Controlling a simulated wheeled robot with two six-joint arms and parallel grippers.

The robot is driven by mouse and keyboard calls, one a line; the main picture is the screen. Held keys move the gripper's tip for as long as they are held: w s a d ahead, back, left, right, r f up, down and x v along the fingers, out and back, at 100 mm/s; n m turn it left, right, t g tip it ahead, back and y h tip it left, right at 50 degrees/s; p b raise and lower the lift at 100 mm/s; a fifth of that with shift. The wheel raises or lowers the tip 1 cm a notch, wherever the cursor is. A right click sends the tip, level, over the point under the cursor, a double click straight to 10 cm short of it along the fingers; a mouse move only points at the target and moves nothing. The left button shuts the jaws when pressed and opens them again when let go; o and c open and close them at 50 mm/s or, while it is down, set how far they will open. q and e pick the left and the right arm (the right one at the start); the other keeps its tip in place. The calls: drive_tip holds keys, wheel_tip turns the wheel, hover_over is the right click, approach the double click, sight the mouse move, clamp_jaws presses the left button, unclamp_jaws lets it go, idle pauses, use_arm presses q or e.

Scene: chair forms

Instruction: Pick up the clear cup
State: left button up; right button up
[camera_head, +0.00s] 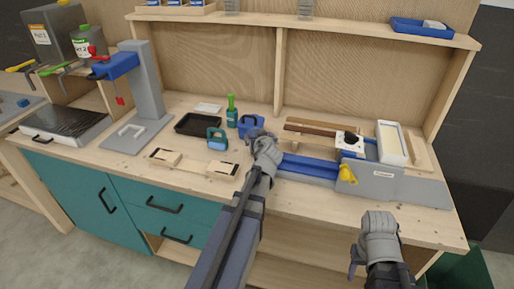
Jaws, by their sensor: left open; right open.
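I cannot make out a clear cup with certainty. Two small see-through grey containers stand at the top edge on the shelf, one left of the middle (232,6) and one further right (306,9); both are too small and cut off to name surely. My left gripper (263,140) is open over the middle of the bench, near a small blue container (251,123), well below the shelf; its fingers are mostly hidden by the wrist. My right gripper (379,228) is open at the front right, in front of the bench edge. No held object shows in either.
The wooden bench (130,160) holds a grey press (145,95), a black tray (198,124), a green bottle (232,112) and a blue-railed machine (310,168). A blue tray (422,28) sits on the shelf (350,27). Bare bench lies at front centre.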

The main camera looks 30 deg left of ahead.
use_arm(q)
drive_tip(key=shift+w+a+f+b, duration=0.25)
drive_tip(key=shift+a+b, duration=0.05)
drive_tip(key=b+x, duration=0.1)
drive_tip(key=x, duration=0.3)
drive_tip(key=shift+a+f+b, duration=0.1)
drive_tip(key=shift+f+b, duration=0.1)
drive_tip(key=shift+b, duration=0.2)
drive_tip(key=shift+r, duration=0.1)
drive_tip(key=shift+c, duration=0.5)
drive_tip(key=c, duration=0.7)
drive_tip(key=shift+o, duration=0.2)
drive_tip(key=shift+r, duration=0.1)
wheel_tip(320, 180, up, 10)
drive_tip(key=p, duration=1)
